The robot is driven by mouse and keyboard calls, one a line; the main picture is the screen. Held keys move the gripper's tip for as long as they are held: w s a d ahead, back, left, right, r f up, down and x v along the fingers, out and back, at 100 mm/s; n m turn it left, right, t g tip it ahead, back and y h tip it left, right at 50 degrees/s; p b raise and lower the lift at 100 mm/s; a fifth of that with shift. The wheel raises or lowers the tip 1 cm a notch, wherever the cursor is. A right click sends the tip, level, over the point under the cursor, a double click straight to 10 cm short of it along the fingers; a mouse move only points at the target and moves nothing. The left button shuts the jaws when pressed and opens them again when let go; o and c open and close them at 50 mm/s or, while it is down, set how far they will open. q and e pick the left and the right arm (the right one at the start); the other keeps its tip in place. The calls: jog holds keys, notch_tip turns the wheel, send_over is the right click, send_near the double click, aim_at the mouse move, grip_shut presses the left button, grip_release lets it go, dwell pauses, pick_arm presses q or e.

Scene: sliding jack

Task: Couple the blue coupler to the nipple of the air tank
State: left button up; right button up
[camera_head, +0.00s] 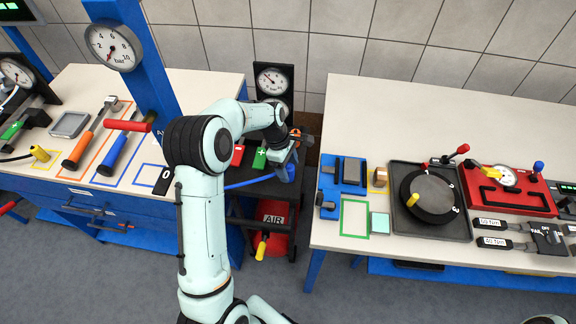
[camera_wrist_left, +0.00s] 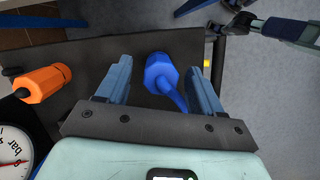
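The blue coupler (camera_wrist_left: 161,74) shows in the left wrist view between the two fingers of my left gripper (camera_wrist_left: 158,84), with gaps on both sides. The fingers are open and apart from it. Its blue hose runs down towards the gripper's palm; in the head view the blue hose (camera_head: 248,183) leads left from there. In the head view my left gripper (camera_head: 288,166) is over the cart, pointing down. The red air tank (camera_head: 273,229), marked AIR, sits low in the cart. I cannot make out the tank's nipple for certain.
An orange fitting (camera_wrist_left: 43,84) lies left of the fingers in the wrist view, near a gauge (camera_wrist_left: 14,164). In the head view, gauges (camera_head: 272,81) stand behind my wrist. The left bench (camera_head: 85,85) and right bench (camera_head: 345,120) flank the cart closely.

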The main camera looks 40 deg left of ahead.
pick_arm(q)
jog(key=w+p+v, duration=0.1)
jog(key=v, duration=1.2)
jog(key=shift+s+r, duration=0.25)
jog(key=shift+s, duration=0.2)
pick_arm(e)
jog(key=shift+w+r, duration=0.75)
jog(key=shift+w, duration=0.05)
pick_arm(q)
jog(key=shift+d, duration=0.1)
pick_arm(e)
jog(key=shift+s, duration=0.1)
